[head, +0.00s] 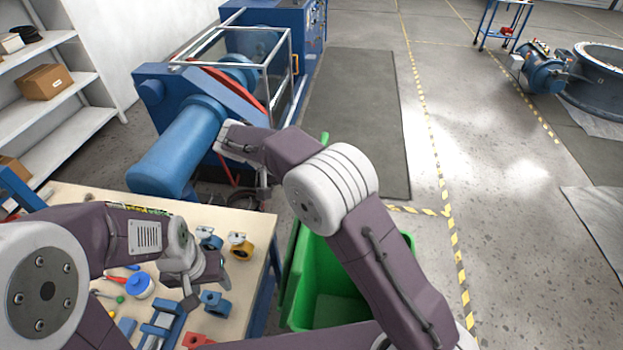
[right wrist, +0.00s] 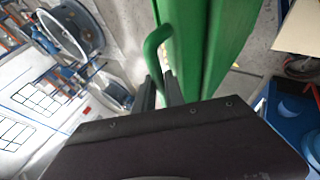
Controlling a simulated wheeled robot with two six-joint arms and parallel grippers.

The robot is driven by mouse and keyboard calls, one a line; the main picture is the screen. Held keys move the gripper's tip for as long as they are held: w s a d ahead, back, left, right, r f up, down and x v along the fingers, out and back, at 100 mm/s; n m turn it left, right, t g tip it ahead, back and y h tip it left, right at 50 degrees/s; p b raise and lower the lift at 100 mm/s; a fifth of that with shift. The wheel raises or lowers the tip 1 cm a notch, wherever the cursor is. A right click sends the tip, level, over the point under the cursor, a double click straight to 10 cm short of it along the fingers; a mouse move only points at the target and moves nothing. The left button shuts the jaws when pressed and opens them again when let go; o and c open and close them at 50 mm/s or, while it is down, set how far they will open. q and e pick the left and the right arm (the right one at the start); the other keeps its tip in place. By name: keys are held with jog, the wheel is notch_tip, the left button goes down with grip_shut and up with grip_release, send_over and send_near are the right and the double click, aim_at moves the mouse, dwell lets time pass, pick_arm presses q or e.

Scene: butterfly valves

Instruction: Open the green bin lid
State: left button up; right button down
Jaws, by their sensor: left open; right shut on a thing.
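The green bin (head: 338,295) stands on the floor right of the workbench. Its inside shows, partly covered by my right arm. The green lid (head: 292,262) stands tilted up along the bin's left side, and its panel also fills the top middle of the right wrist view (right wrist: 222,40). My right gripper (right wrist: 160,88) is shut on the lid's green bar handle (right wrist: 158,42); in the head view my own arm mostly hides this grip. My left gripper (head: 196,284) is open and empty above the workbench.
The workbench (head: 258,225) holds several small valve parts and tools below my left arm. A blue machine (head: 185,140) with a clear guard stands behind it. White shelves (head: 75,85) stand at the left. The floor to the right is mostly clear.

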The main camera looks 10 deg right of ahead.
jog(key=shift+a+f, duration=0.1)
jog(key=shift+a, duration=0.25)
jog(key=c, duration=1.7)
grip_release()
jog(key=shift+w, duration=0.1)
pick_arm(q)
jog(key=shift+w+a, duration=0.1)
jog(key=shift+a, duration=0.1)
pick_arm(e)
jog(key=shift+d, duration=0.15)
pick_arm(q)
jog(key=shift+f, duration=0.1)
